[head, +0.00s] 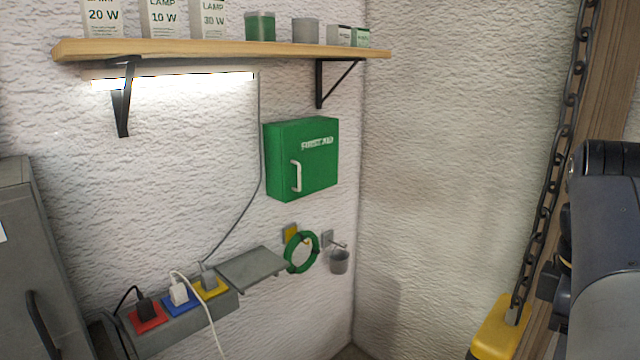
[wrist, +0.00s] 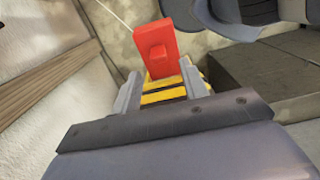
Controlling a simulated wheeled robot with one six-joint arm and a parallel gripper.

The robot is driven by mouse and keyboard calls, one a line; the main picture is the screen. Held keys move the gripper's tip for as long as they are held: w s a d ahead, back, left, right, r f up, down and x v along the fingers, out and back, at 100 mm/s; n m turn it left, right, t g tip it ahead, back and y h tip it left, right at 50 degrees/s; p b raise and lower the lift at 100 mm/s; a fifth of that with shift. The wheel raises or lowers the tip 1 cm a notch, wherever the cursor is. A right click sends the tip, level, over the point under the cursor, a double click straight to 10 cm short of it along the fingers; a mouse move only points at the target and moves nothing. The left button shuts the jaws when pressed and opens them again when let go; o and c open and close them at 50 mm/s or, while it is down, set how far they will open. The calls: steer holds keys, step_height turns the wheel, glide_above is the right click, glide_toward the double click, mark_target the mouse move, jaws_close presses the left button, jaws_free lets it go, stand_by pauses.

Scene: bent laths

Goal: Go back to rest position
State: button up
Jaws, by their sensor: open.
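My gripper (wrist: 160,86) shows in the wrist view, its two grey fingers apart. A red block-like thing (wrist: 158,48) with a raised part shows beyond and between the fingertips. A yellow and black striped surface (wrist: 164,92) shows between the fingers. I cannot tell whether the fingers touch either of them. In the head view my arm stands at the right edge, and the gripper's fingers cannot be made out there.
A chain (head: 563,120) hangs beside a wooden post (head: 612,75) near my arm, above a yellow block (head: 497,328). A shelf (head: 220,50), a green first aid box (head: 302,158) and a power strip with plugs (head: 185,328) line the left wall. A grey cabinet (head: 25,260) stands far left.

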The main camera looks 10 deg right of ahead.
steer(key=shift+f, duration=0.3)
steer(key=shift+d, duration=0.15)
